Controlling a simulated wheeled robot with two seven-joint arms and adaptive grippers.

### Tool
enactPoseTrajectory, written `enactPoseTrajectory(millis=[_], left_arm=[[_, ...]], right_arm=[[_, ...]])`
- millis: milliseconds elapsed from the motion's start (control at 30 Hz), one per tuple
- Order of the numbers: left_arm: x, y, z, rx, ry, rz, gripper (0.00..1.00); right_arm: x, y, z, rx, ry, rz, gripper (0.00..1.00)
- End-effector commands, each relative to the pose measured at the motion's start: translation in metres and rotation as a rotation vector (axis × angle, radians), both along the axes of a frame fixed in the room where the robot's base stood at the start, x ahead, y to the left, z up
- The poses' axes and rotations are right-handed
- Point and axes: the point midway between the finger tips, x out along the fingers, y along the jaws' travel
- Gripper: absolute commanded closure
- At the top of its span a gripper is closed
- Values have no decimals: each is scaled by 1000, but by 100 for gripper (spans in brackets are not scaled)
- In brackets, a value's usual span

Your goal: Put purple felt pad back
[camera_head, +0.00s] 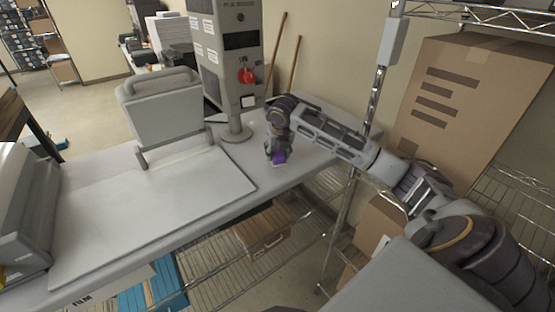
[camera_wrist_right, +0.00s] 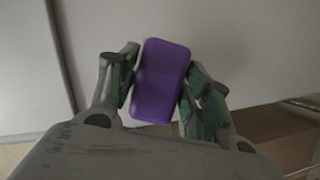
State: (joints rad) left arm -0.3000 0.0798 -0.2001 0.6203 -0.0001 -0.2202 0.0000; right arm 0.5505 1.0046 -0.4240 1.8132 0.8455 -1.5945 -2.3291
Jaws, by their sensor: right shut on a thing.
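The purple felt pad (camera_head: 278,158) is small and shows at the tip of my right gripper (camera_head: 277,160), over the right part of the white table near its front edge. In the right wrist view the purple felt pad (camera_wrist_right: 160,80) is a rounded rectangle, slightly tilted, between the two fingers of my right gripper (camera_wrist_right: 160,88). The fingers are shut on its long sides. I cannot tell whether the pad touches the table top. My left gripper is not in view.
A grey control box (camera_head: 228,50) with a red knob stands on a post behind the gripper. A flat board with a raised handled plate (camera_head: 165,105) lies to the left. A large cardboard box (camera_head: 470,100) is at the right. Wire shelving (camera_head: 215,275) runs below the table.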

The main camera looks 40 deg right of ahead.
Motion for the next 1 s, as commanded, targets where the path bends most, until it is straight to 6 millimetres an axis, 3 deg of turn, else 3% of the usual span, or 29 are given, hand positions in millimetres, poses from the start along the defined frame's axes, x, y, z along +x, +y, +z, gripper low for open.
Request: enactPoseTrajectory(millis=[300,700,1000], left_arm=[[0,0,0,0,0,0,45],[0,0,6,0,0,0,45],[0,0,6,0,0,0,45]], right_arm=[[0,0,-2,0,1,0,73],[0,0,-35,2,1,0,73],[0,0,-37,0,0,0,73]])
